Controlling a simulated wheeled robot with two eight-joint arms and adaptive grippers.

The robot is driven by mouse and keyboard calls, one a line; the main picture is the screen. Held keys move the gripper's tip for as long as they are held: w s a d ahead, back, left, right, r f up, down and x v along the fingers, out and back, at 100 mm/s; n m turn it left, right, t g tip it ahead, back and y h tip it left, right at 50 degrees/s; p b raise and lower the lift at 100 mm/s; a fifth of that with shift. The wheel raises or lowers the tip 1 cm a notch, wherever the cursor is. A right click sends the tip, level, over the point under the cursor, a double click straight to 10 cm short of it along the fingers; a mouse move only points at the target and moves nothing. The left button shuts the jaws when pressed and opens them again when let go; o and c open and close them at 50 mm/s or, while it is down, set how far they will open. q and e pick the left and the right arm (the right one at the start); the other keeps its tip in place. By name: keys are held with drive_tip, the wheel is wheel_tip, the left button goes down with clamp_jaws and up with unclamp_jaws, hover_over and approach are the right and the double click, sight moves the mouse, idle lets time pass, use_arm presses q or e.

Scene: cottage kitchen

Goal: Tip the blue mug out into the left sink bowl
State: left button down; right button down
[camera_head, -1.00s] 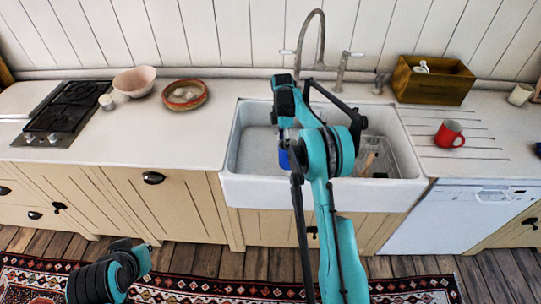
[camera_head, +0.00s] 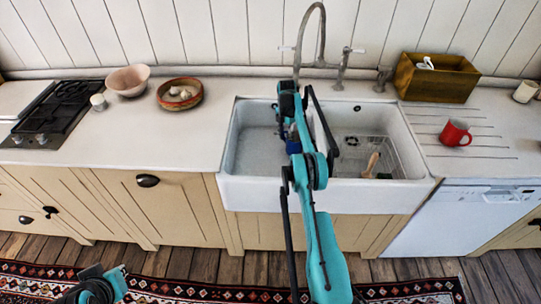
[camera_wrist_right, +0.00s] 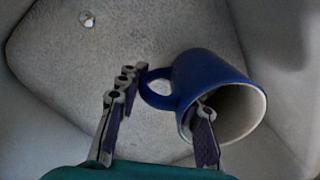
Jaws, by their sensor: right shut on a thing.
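The blue mug (camera_wrist_right: 212,75) is in my right gripper (camera_wrist_right: 165,92), over the left sink bowl (camera_head: 255,150). In the right wrist view it lies tilted on its side, its pale mouth facing lower right and its handle towards the left finger. One finger reaches into the mouth and the other is outside by the handle. The grey bowl floor and its drain (camera_wrist_right: 87,18) show behind it. In the head view only a small blue patch of the mug (camera_head: 293,146) shows beside my arm. Whether anything is inside the mug cannot be told.
The right sink bowl holds a wire rack (camera_head: 395,158) and a wooden-handled brush (camera_head: 371,165). The tap (camera_head: 322,50) rises behind the sink. A red mug (camera_head: 455,133) and wooden box (camera_head: 436,78) stand right. A plate-like bowl (camera_head: 180,94) stands left; counter beside the sink is clear.

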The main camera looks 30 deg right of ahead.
drive_tip(key=shift+a+r, duration=0.1)
drive_tip(key=shift+a, duration=0.05)
drive_tip(key=shift+s+a+r+h, duration=0.1)
drive_tip(key=shift+a+r+h, duration=0.1)
drive_tip(key=shift+h, duration=0.3)
drive_tip(key=a+r+h, duration=0.1)
drive_tip(key=h, duration=0.1)
drive_tip(key=a+r+t+h, duration=0.1)
drive_tip(key=a+h, duration=0.1)
drive_tip(key=h, duration=0.1)
drive_tip(key=s+a+r+t+h+b, duration=0.1)
drive_tip(key=h, duration=0.2)
drive_tip(key=shift+a+r, duration=0.15)
drive_tip(key=shift+r, duration=0.2)
drive_tip(key=shift+r+t+h+b, duration=0.25)
drive_tip(key=shift+r+h, duration=0.1)
drive_tip(key=shift+h, duration=0.35)
drive_tip(key=shift+r+t+h+b, duration=0.2)
drive_tip(key=shift+r+t+h, duration=0.1)
drive_tip(key=shift+h, duration=0.4)
drive_tip(key=shift+s+a, duration=0.1)
drive_tip(key=shift+a, duration=0.05)
drive_tip(key=shift+s+a+r+h, duration=0.1)
drive_tip(key=shift+a+r+h, duration=0.3)
drive_tip(key=shift+a, duration=0.1)
